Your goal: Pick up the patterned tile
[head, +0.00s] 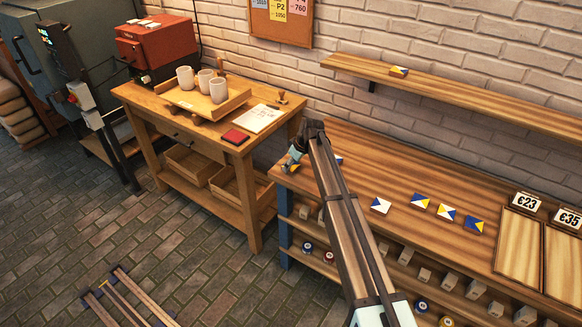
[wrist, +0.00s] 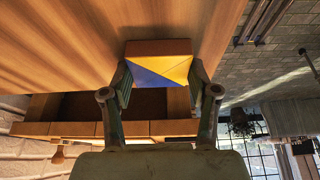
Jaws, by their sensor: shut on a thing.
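My gripper (wrist: 160,85) is shut on a patterned tile (wrist: 158,65), split diagonally into blue and yellow with a brown edge. The tile sits between both fingertips in the wrist view. In the head view my gripper (head: 291,163) is at the left end of the long wooden bench (head: 350,180), and only a small part of the held tile shows. I cannot tell whether the tile touches the bench. Other patterned tiles lie on the bench to the right: a blue and white one (head: 381,205) and several with yellow, blue or white (head: 446,212).
Another tile (head: 398,71) lies on the wall shelf (head: 470,90). A wooden table (head: 190,125) to the left bears a tray (head: 205,108) with three cups and a red pad (head: 235,136). Price signs (head: 525,203) stand at the bench's right. Bare bench lies between the tiles.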

